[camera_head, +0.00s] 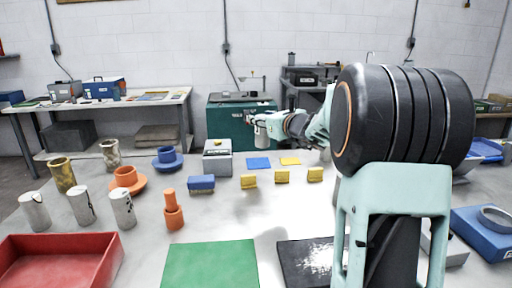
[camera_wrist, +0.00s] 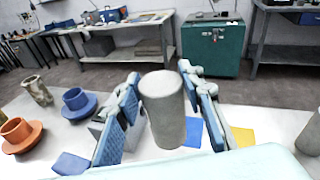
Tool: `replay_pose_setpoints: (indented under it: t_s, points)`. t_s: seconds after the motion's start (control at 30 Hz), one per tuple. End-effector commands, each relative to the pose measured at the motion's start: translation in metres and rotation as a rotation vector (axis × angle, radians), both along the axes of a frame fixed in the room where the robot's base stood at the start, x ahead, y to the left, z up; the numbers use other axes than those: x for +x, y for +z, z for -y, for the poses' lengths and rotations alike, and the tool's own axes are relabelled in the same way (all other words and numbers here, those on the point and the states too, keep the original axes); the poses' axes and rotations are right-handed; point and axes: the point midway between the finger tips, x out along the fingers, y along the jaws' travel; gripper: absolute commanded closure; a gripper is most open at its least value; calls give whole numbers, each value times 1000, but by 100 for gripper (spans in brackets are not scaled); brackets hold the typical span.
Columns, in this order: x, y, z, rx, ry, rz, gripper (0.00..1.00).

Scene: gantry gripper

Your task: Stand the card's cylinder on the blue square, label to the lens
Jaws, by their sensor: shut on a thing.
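My gripper (camera_head: 258,122) is held out over the back of the pale table. It is shut on a plain grey cylinder (camera_wrist: 162,112), which stands roughly upright between the two blue finger pads in the wrist view. The cylinder also shows small in the head view (camera_head: 262,131), above the table. No label shows on the side I see. The blue square (camera_head: 258,163) lies flat on the table below the gripper; part of it shows behind the cylinder in the wrist view (camera_wrist: 192,132). I cannot make out the card or the lens for sure.
A grey box (camera_head: 217,160) stands left of the blue square, and a yellow square (camera_head: 290,161) lies right of it. Pale marked cylinders (camera_head: 80,205) and a red tray (camera_head: 55,262) are left.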

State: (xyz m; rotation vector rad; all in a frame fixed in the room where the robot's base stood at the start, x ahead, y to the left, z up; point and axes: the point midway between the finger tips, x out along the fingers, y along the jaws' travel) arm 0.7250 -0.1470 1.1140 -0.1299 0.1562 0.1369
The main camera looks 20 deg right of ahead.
Motion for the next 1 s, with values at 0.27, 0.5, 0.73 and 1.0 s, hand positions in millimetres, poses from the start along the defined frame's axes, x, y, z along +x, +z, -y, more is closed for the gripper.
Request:
replay_pose_setpoints:
  t_s: [0.27, 0.5, 0.73, 1.0]
  points:
    - [52, -22, 9, 2, 2, 2, 100]
    - [83, -63, 16, 1, 1, 2, 100]
    - [94, -74, 18, 0, 2, 4, 100]
    - [99, -107, 19, 3, 2, 1, 100]
